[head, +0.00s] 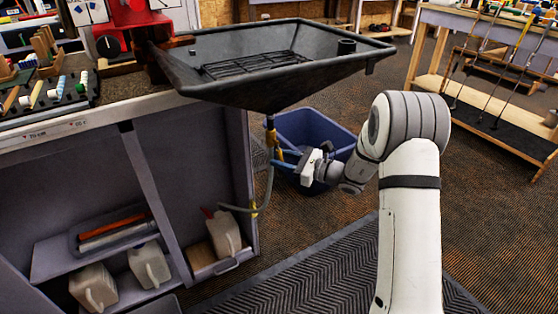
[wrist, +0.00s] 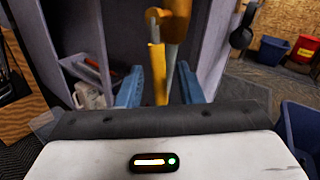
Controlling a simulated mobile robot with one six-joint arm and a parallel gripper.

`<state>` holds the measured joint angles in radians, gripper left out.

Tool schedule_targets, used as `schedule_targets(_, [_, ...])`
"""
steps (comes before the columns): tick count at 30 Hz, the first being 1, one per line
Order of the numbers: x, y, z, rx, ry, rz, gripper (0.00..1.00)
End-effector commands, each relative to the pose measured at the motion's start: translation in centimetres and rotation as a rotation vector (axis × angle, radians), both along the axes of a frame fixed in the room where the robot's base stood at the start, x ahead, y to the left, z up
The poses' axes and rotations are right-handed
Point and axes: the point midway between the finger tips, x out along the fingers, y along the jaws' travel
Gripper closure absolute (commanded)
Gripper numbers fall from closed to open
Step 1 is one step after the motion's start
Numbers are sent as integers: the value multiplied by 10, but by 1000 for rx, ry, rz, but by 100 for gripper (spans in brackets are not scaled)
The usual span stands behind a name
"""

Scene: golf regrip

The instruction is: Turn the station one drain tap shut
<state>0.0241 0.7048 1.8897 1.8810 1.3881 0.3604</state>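The drain tap is yellow-orange and sits under the spout of the black drain tray (head: 250,88). In the wrist view its body (wrist: 178,22) is at the top middle. A flat yellow lever (wrist: 158,75) hangs down from it. My gripper (wrist: 160,92) has its two blue fingers apart, one on each side of the lever, with gaps showing. In the head view my gripper (head: 284,151) reaches the tap (head: 271,136) from the right. The fingers partly cover the lever there, and I cannot tell whether either one touches it.
A blue bin (head: 318,128) stands on the floor behind my gripper. A grey hose (head: 269,186) runs from the tap down to a white jug (head: 224,233) in the bench cabinet. The cabinet's side panel (head: 238,150) is close left. A rack of clubs (head: 490,75) stands right.

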Motion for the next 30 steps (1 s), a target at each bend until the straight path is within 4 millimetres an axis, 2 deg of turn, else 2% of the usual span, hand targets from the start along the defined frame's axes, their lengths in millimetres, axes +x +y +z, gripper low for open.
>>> schedule_targets(3, [3,7,0,-1,0,1,67])
schedule_targets(11, [3,9,0,-1,1,0,67])
schedule_targets(23, [3,9,0,-1,0,2,99])
schedule_targets(30, [2,10,0,-1,1,3,100])
